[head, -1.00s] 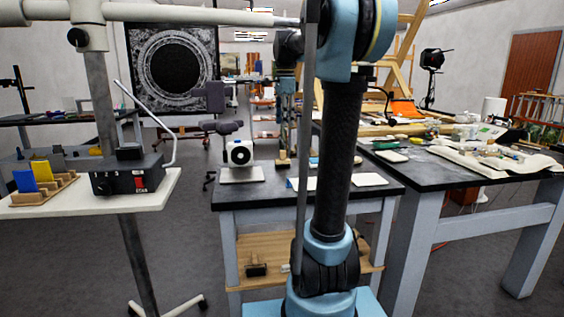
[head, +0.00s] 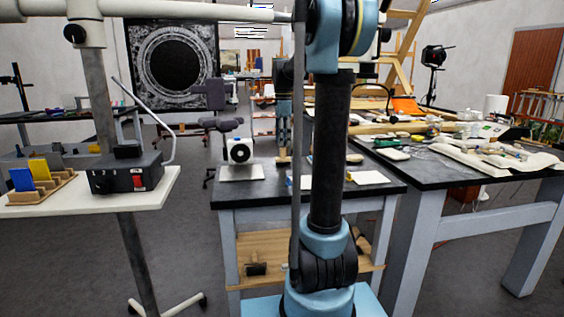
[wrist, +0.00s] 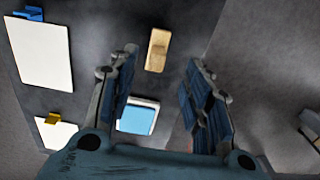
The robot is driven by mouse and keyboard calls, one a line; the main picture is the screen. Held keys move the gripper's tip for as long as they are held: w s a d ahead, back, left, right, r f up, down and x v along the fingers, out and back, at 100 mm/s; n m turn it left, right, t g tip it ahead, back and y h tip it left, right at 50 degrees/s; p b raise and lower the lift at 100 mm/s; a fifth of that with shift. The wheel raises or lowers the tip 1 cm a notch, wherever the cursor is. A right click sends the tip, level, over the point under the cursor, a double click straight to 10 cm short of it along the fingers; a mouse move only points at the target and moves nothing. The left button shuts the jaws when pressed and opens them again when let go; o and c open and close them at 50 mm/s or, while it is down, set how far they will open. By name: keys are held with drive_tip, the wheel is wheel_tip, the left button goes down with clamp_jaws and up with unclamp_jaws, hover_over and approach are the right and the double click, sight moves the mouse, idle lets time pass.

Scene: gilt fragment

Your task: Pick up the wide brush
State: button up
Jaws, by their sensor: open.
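My gripper (wrist: 163,62) shows in the wrist view with its two fingers spread apart and nothing between them. It points down over a dark tabletop. A small tan wooden piece (wrist: 158,49) lies on that top, beyond and between the fingertips in the picture. It may be the wide brush, but I cannot tell for sure. A blue and white square thing (wrist: 138,118) lies nearer, between the fingers in the picture. In the head view my arm hides part of the table, and the gripper itself is out of sight.
A white card (wrist: 40,52) with a blue clip and another with a yellow clip (wrist: 52,118) lie at left. The dark table (head: 255,192) also bears a white round-faced device (head: 240,151). A cluttered bench (head: 450,180) stands at right, a white stand with a control box (head: 125,174) at left.

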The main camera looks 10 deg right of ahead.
sight(283, 157)
drive_tip(key=shift+s+f, duration=0.2)
drive_tip(key=shift+f, duration=2.95)
drive_tip(key=shift+a, duration=0.1)
clamp_jaws()
